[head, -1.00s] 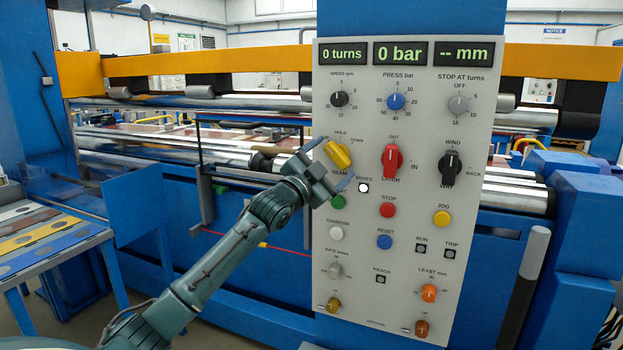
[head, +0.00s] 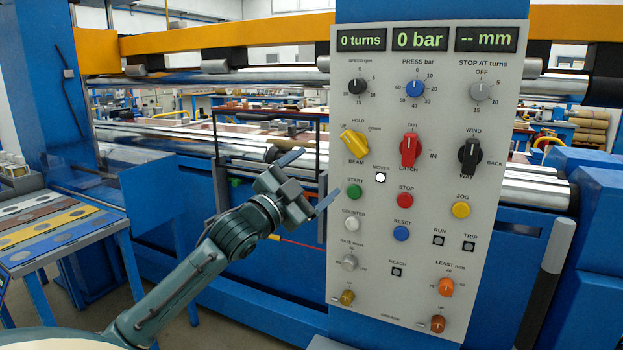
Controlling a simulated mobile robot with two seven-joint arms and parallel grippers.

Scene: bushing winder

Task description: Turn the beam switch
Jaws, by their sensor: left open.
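The beam switch is a yellow knob (head: 354,143) at the left of the grey control panel (head: 376,295), above the word BEAM. Its handle is slanted, with its upper end toward the upper left, near the UP mark. HOLD is marked above it and DOWN to its right. My left gripper (head: 310,179) is open and empty, below and to the left of the switch and apart from it. Its fingers show in front of the blue machine and the panel's left edge. My right gripper is not seen.
A red latch switch (head: 408,150) and a black wind switch (head: 469,156) sit right of the beam switch. The green start button (head: 354,192) is just below. A table with coloured strips (head: 60,222) stands at the left. Steel rollers run behind.

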